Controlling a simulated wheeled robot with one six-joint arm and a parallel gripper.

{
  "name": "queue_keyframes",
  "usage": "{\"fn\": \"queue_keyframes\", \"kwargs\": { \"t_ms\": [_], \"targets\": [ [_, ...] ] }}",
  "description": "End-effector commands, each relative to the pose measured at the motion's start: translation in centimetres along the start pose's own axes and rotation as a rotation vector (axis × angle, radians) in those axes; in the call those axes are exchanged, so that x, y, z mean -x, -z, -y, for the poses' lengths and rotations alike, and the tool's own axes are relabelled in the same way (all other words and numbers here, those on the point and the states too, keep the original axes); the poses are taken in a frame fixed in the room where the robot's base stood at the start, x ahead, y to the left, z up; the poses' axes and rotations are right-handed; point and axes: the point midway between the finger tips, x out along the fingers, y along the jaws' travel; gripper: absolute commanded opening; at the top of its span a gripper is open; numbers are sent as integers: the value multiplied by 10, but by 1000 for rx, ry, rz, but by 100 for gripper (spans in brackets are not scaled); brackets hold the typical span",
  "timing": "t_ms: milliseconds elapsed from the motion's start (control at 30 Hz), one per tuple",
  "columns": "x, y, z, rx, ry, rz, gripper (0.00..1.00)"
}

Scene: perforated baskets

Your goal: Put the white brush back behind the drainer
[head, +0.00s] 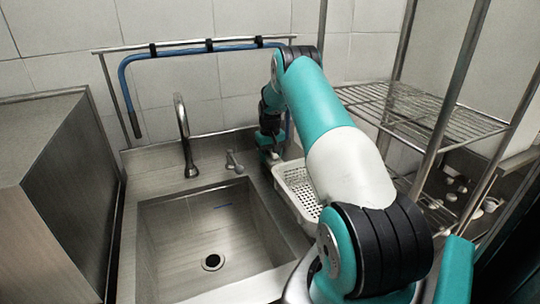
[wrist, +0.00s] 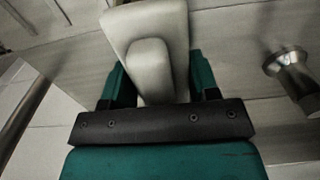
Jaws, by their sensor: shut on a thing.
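In the head view my gripper (head: 270,152) is low at the back of the counter, just behind the drainer's far end, and the brush is mostly hidden there. The drainer, a white perforated basket (head: 296,184), stands right of the sink, partly covered by my arm. I cannot tell whether the brush touches the counter or wall.
The sink (head: 195,240) lies left of the drainer, with a curved tap (head: 182,130) and a small lever (head: 233,160) behind it. A blue hose (head: 190,50) hangs on a wall rail. A wire rack (head: 425,110) stands at the right. A metal fitting (wrist: 291,72) shows in the wrist view.

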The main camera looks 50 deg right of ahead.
Motion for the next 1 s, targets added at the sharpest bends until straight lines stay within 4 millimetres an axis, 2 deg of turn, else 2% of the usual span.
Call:
{"fn": "queue_keyframes", "kwargs": {
  "t_ms": [33,67,100,167,400,567,1000],
  "targets": [
    [-3,0,0,0,0,0,31],
    [-2,0,0,0,0,0,60],
    [-2,0,0,0,0,0,69],
    [-2,0,0,0,0,0,80],
    [-1,0,0,0,0,0,80],
    [9,1,0,0,0,-2,80],
    [97,0,0,0,0,-2,80]
  ]
}}
